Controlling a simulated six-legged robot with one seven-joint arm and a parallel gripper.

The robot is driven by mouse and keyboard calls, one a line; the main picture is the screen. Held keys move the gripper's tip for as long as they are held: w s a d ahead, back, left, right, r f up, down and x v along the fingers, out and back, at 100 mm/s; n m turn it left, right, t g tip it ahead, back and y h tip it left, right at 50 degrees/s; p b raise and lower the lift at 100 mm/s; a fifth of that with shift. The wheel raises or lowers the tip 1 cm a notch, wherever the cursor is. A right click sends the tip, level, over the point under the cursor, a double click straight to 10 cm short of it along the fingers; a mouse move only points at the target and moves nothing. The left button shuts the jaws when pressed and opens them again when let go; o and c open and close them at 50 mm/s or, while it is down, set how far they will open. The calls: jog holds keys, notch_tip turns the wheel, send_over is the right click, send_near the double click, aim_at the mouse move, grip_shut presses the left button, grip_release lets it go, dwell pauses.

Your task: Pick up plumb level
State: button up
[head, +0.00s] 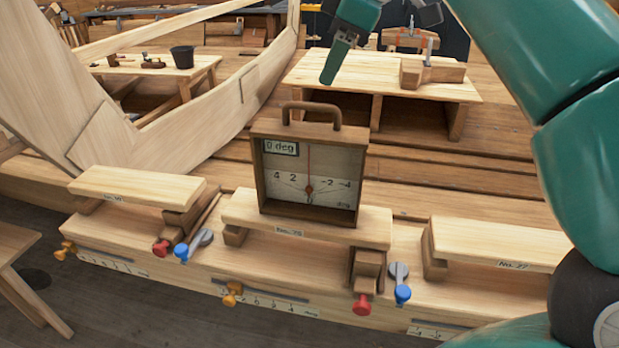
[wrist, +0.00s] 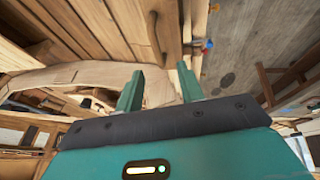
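The plumb level (head: 335,215) is a wooden box frame with a pale dial, a red needle and a "0 deg" label. It stands upright on the middle plank marked No. 26 or similar; the number is hard to read. Its curved brown handle (head: 312,107) arches over the top. The handle also seems to show at the top of the wrist view (wrist: 153,35). My gripper (head: 335,68) is above and behind the level in the head view, apart from it. In the wrist view its two green fingers (wrist: 160,88) are spread with nothing between them.
Planked stands flank the level: one at left (head: 135,186) and one at right (head: 495,245). Red, blue and orange knobs stick out at the front. A low wooden bench (head: 380,75) with a block (head: 432,74) stands behind. A curved hull timber (head: 215,110) rises at left.

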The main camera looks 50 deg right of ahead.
aim_at(312, 107)
jog(key=x, duration=0.5)
jog(key=shift+w+f, duration=0.15)
jog(key=shift+f, duration=0.15)
jog(key=shift+d+x, duration=0.2)
jog(key=shift+x, duration=2.1)
grip_shut()
jog(key=shift+r, duration=0.1)
